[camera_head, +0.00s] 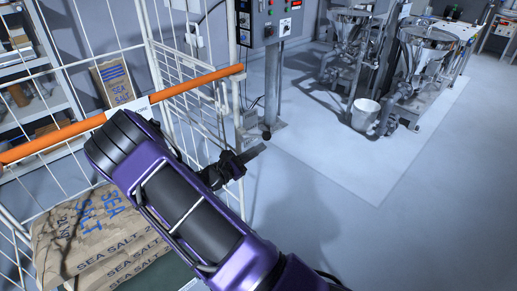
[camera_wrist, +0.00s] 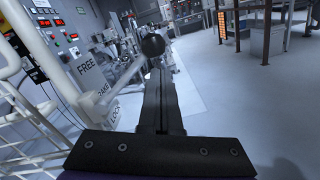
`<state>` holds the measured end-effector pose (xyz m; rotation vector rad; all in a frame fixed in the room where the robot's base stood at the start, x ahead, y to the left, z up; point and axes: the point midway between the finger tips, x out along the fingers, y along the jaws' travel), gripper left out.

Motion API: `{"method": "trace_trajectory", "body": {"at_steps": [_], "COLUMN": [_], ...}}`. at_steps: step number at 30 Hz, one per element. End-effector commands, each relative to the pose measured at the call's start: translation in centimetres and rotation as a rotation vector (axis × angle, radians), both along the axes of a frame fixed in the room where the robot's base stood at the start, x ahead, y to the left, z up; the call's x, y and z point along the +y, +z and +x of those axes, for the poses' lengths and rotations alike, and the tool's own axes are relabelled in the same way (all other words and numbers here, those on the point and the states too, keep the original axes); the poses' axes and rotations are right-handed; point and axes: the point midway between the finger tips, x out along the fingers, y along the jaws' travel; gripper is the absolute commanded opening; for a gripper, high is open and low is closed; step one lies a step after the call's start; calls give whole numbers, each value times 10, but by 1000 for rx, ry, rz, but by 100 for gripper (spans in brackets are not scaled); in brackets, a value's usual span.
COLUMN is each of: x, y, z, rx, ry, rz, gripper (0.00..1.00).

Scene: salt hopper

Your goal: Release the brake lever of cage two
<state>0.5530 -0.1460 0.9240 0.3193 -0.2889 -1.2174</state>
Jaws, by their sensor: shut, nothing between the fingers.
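The cage (camera_head: 172,100) is a white wire cage with an orange bar across its top. At its right corner the brake lever shows a round black knob (camera_head: 266,135).
Salt sacks (camera_head: 95,235) lie in the cage, below my arm. A grey control box (camera_head: 268,22) on a post stands behind the cage corner. Steel hoppers (camera_head: 425,45) and a white bucket (camera_head: 365,115) stand at the back right. The floor at the right is clear.

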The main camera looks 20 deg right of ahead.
Motion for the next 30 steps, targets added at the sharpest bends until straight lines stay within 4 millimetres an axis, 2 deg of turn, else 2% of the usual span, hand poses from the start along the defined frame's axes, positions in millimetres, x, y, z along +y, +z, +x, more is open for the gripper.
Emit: {"method": "trace_trajectory", "body": {"at_steps": [1,5,6,12,18,23,30], "x": [2,9,22,65,93,101,102], "y": [-15,-40,-30,-32,-33,-33,-33], "z": [0,1,-2,-19,-29,-33,-33], "rx": [1,1,-1,2,0,0,0], "ry": [0,-2,2,1,-2,-3,-3], "rz": [1,0,3,1,1,1,1], "gripper": [0,0,0,0,0,0,0]}}
